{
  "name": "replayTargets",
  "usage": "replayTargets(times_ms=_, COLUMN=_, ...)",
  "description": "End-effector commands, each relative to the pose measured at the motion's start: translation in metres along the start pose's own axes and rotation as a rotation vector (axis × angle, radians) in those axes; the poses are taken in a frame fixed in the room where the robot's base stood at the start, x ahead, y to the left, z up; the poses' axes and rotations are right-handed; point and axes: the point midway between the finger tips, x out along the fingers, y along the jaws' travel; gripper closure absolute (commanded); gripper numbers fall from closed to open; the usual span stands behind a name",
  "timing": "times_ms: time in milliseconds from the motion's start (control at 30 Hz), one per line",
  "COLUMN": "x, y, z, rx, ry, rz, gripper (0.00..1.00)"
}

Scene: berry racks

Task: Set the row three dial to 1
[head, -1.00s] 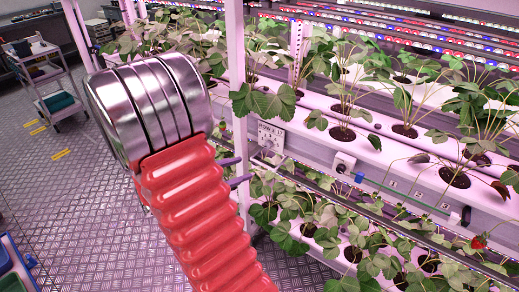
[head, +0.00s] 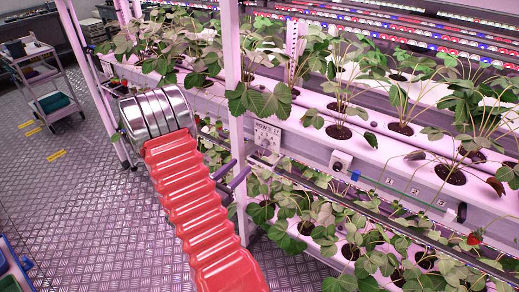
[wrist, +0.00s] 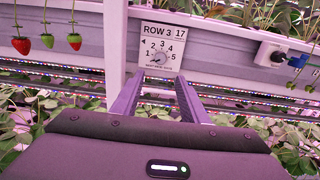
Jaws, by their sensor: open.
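The row three panel (wrist: 162,44) is a white plate reading ROW 3 and 17, on the pale rack beam in the wrist view. Its small round dial (wrist: 159,58) sits low on the plate, ringed by the numbers 1 to 5. The dial's exact setting is too small to read surely. The panel also shows in the head view (head: 267,135). My gripper (wrist: 158,76) is open and empty. Its two purple fingers point at the panel, with the tips just below and either side of the dial, seemingly apart from it. In the head view the fingers (head: 238,172) show below-left of the panel.
A white rack post (head: 233,80) stands left of the panel. A socket with a blue plug (wrist: 272,54) is on the beam to the right. Strawberries (wrist: 47,41) hang at the left. Leafy plants (head: 320,225) fill the tier below. A trolley (head: 48,85) stands far left.

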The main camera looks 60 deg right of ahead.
Motion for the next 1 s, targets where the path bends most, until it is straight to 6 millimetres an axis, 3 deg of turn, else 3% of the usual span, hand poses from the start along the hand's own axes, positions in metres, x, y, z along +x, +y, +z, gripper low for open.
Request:
replayTargets(times_ms=367, x=0.021, y=-0.001, z=0.000, rx=0.002, ry=0.001, rz=-0.003, gripper=0.60)
replayTargets(times_ms=1000, x=0.113, y=-0.001, z=0.000, rx=0.002, ry=0.000, rz=-0.003, gripper=0.60)
